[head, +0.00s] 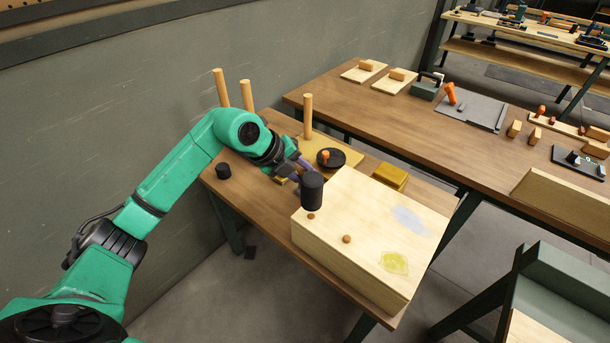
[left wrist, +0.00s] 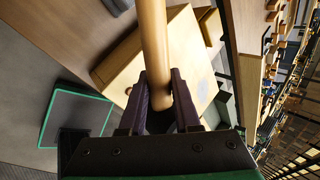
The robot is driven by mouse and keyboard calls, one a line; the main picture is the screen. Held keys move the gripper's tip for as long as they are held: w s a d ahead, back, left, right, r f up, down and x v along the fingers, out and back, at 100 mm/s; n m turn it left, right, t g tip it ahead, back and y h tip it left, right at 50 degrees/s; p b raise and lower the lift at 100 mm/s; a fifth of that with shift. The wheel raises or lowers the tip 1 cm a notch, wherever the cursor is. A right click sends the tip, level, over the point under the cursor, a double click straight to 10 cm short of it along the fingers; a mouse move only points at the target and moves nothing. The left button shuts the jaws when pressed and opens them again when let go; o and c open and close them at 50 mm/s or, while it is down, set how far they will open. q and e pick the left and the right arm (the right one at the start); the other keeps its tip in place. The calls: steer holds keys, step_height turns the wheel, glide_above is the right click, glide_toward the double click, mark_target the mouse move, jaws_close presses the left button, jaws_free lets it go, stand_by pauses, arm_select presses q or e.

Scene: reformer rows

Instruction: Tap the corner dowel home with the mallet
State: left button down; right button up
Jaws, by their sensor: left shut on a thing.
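My left gripper (head: 294,170) is shut on the wooden handle of the mallet; in the left wrist view the handle (left wrist: 153,42) runs between its dark purple fingers (left wrist: 160,95). A second dowel (head: 346,239) stands slightly proud of the box top, to the front right. The box also shows in the left wrist view (left wrist: 185,45). My right gripper is out of view.
Behind the box are a round black dish (head: 338,155) with an orange knob, upright pegs (head: 307,115) and a yellow block (head: 390,176). A long bench (head: 400,110) with tools stands behind.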

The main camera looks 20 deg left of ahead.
arm_select(q)
step_height(320, 180, down, 6)
steer(key=r+b, duration=0.1)
steer(key=b, duration=0.3)
step_height(320, 180, up, 4)
steer(key=p, duration=0.3)
steer(key=shift+f, duration=0.1)
steer(key=shift+r+p, duration=0.25)
steer(key=shift+p, duration=0.2)
steer(key=shift+f, duration=0.1)
steer(key=shift+r, duration=0.25)
step_height(320, 180, up, 4)
steer(key=p, duration=0.3)
steer(key=shift+f, duration=0.25)
